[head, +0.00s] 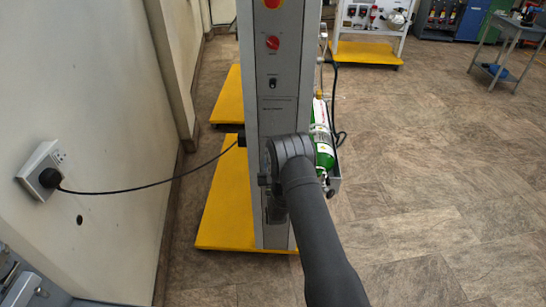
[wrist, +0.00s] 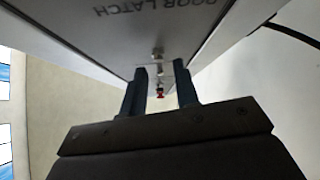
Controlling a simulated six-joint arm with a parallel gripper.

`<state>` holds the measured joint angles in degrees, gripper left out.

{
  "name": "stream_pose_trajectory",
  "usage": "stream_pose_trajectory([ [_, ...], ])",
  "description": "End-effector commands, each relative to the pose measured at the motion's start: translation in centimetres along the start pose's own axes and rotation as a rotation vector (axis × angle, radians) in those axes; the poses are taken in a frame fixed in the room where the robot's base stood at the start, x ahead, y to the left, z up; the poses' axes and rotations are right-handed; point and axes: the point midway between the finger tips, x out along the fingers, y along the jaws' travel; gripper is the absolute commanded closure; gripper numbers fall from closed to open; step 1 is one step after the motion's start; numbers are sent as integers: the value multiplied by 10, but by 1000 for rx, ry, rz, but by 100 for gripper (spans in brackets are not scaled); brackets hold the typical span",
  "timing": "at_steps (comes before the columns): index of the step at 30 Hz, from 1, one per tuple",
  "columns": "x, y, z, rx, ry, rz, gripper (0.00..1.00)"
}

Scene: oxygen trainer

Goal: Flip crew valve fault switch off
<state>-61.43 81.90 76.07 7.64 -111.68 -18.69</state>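A tall grey trainer column (head: 283,120) stands in the middle of the head view. Its narrow face carries a small dark switch (head: 272,83) below a red knob (head: 272,43). I cannot read which switch is the crew valve fault switch. My gripper (wrist: 161,72) shows in the wrist view with two dark fingers apart and nothing held between them. Beyond the gap, small metal parts (wrist: 157,52) and a small red part (wrist: 160,92) show near the panel (wrist: 150,35). My arm hides the lower column face in the head view.
A yellow base (head: 228,215) juts out around the column's foot. A green cylinder (head: 323,140) hangs on its right side. A black cable runs from the wall socket (head: 42,172) to the column. Floor on the right (head: 430,170) is clear.

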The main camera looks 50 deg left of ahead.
Motion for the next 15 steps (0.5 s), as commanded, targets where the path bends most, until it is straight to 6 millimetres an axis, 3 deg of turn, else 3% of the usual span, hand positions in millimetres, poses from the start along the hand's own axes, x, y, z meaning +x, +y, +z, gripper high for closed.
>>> stream_pose_trajectory([
  [7, 6, 2, -6, 0, -1, 0, 72],
  [13, 28, 8, -28, 1, 3, 1, 72],
  [15, 30, 24, -35, -4, -1, 3, 72],
])
